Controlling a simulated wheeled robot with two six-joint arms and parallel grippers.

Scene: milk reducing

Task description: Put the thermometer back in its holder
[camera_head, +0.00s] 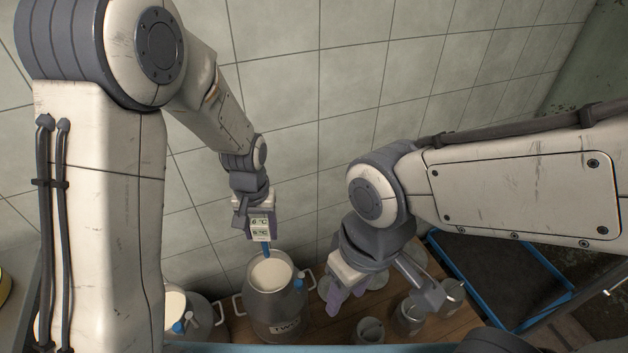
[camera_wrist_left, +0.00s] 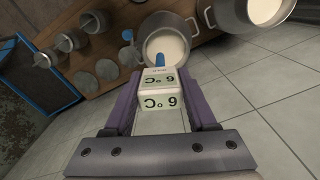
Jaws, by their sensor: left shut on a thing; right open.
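The thermometer (camera_head: 260,226) has a white body with a "6 °C" display and a blue lower part. My left gripper (camera_head: 258,232) is shut on it and holds it above the milk pot (camera_head: 272,310). In the left wrist view the thermometer (camera_wrist_left: 158,92) sits between the purple fingers of my left gripper (camera_wrist_left: 163,105), its blue part toward the milk. My right gripper (camera_head: 385,295) is open and empty to the right of the pot. A small blue piece at the pot's right rim (camera_head: 298,285) may be the holder; I cannot tell for sure.
A second milk pot (camera_head: 185,312) stands at the left, partly behind my left arm. Several metal containers (camera_head: 408,315) stand on the wooden counter at the right. A blue-edged tray (camera_head: 500,272) lies beyond them. A tiled wall (camera_head: 345,100) closes the back.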

